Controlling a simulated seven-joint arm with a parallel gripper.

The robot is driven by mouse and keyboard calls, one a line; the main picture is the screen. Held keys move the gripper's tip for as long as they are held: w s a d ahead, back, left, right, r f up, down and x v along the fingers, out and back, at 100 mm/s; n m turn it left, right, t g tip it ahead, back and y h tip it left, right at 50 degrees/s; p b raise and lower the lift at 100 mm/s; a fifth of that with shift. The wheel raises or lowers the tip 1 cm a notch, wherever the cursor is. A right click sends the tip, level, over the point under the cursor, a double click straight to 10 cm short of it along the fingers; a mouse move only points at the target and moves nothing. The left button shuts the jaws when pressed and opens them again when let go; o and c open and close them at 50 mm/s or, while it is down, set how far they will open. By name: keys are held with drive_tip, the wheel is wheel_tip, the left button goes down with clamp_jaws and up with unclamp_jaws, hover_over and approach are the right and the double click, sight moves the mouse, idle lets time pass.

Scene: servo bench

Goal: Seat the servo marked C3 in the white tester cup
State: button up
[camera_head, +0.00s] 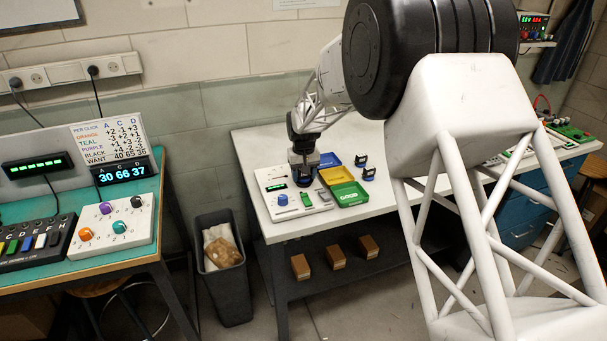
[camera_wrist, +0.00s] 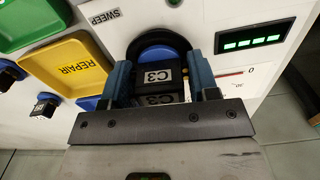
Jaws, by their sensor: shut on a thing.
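My gripper (camera_wrist: 163,80) is shut on a dark servo (camera_wrist: 152,86) with a white C3 label. Its blue fingers stand on either side of the servo. In the head view my gripper (camera_head: 303,180) is low over the back of the white tester (camera_head: 272,212).
A green tray (camera_head: 348,193), a yellow REPAIR tray (camera_head: 331,178) and a blue tray (camera_head: 329,160) adjoin the tester. The tester display (camera_wrist: 255,37) is lit green.

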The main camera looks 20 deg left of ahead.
idle(0.4)
drive_tip(key=o, duration=1)
drive_tip(key=shift+r, duration=0.15)
drive_tip(key=shift+r, duration=2.35)
drive_tip(key=shift+r, duration=0.1)
drive_tip(key=shift+r, duration=1.9)
drive_tip(key=shift+d+r, duration=0.1)
drive_tip(key=shift+d, duration=0.05)
